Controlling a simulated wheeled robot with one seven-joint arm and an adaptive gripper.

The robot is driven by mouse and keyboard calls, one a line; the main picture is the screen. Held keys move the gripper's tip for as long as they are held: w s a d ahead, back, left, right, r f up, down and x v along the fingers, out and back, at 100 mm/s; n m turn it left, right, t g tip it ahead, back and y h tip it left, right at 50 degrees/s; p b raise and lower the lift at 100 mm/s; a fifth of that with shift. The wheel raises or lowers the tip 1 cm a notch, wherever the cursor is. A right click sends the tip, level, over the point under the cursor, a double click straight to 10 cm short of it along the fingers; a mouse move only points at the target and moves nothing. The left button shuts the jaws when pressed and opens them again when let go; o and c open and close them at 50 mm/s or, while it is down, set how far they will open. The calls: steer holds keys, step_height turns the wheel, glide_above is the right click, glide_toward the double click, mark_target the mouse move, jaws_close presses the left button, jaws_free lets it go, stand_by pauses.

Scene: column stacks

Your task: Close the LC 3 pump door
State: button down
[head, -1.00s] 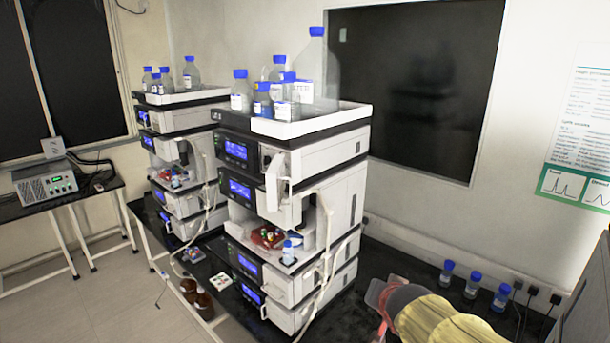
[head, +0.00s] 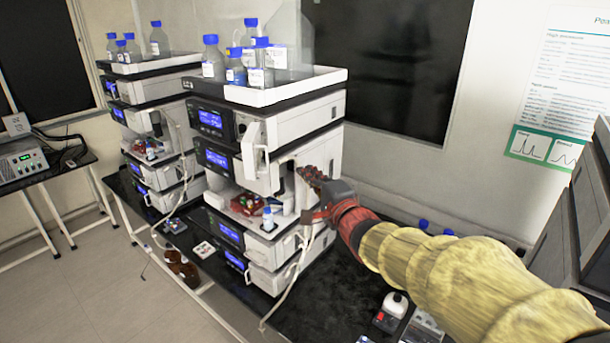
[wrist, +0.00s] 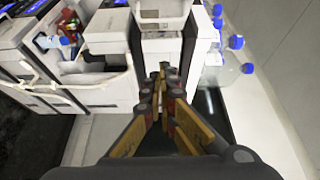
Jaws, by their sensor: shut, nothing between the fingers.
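The near instrument stack (head: 290,195) stands on the dark bench. A white panel (head: 254,155) juts out from its upper front, beside the blue screens, and looks like an open pump door. I cannot read any LC number. My gripper (head: 306,173) is beside the stack's right side, to the right of and apart from that panel. It is shut and empty. In the wrist view my gripper (wrist: 166,78) points at white module housings, its fingers together. Whether the fingertips touch the housing cannot be told.
Clear bottles with blue caps (head: 236,65) stand in the white top tray (head: 285,93). A second stack (head: 150,125) stands to the left. Pale tubing (head: 303,262) hangs down the near stack's front right. Small devices (head: 390,312) lie on the bench under my arm.

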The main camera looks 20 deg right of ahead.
steer(key=w+a+p, duration=0.1)
steer(key=w+a, duration=0.3)
steer(key=w, duration=0.4)
steer(key=shift+f+p, duration=0.15)
steer(key=shift+p, duration=0.15)
steer(key=shift+s+a, duration=0.1)
steer(key=shift+a, duration=0.05)
steer(key=shift+a, duration=0.1)
steer(key=shift+a+b, duration=0.4)
steer(key=shift+b, duration=0.15)
